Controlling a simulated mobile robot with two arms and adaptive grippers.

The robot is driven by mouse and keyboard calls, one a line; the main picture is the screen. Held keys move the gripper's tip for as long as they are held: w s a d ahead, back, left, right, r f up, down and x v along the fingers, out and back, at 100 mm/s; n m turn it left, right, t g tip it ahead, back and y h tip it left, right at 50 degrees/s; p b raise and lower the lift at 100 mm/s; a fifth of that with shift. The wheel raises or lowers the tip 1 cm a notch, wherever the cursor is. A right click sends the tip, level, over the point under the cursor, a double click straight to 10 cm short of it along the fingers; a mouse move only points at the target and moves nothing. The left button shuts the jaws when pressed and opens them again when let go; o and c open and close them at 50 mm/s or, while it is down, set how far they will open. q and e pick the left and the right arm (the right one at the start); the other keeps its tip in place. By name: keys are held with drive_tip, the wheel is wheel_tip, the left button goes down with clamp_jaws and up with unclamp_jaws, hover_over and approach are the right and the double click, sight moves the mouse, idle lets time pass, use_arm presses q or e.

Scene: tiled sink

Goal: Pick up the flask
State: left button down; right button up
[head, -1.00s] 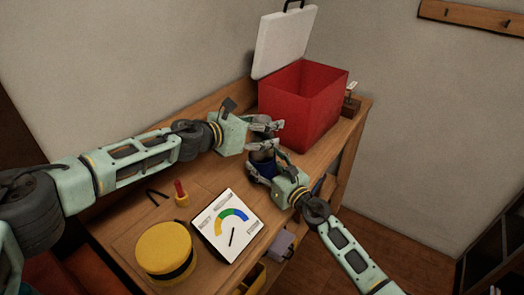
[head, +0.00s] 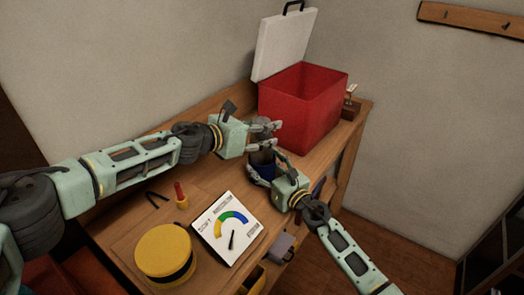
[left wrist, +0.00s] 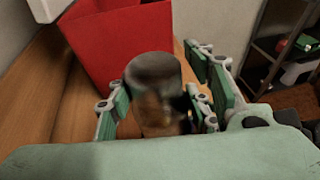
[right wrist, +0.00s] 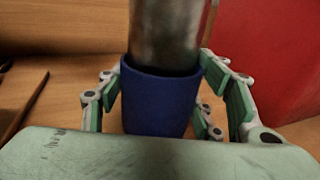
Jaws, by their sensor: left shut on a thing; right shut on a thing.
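The flask (right wrist: 165,35) is a grey metallic cylinder standing in a blue cup-like sleeve (right wrist: 160,100) in the right wrist view. I cannot tell whether the sleeve is a separate part. In the left wrist view the flask's dark rounded top (left wrist: 152,70) sits between my left fingers. My left gripper (head: 270,135) is shut on the flask's upper part. My right gripper (head: 264,165) is lower, shut on the blue sleeve, with a finger on each side. In the head view the grippers hide much of the flask.
An open red cooler box (head: 305,108) with a raised white lid (head: 283,42) stands just behind the grippers. A white gauge board (head: 226,226), a yellow round container (head: 165,252) and a red-yellow screwdriver-like item (head: 181,195) lie nearer on the wooden bench (head: 135,222).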

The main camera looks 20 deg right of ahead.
use_arm(q)
drive_tip(key=shift+w+a+r, duration=0.1)
drive_tip(key=shift+w+a, duration=0.1)
drive_tip(key=shift+w, duration=0.05)
wheel_tip(320, 180, up, 9)
drive_tip(key=shift+r, duration=0.1)
drive_tip(key=shift+s+r, duration=0.1)
drive_tip(key=shift+r, duration=0.35)
drive_tip(key=shift+d, duration=0.1)
drive_tip(key=shift+f, duration=0.1)
use_arm(e)
drive_tip(key=o, duration=1.2)
drive_tip(key=shift+o, duration=0.2)
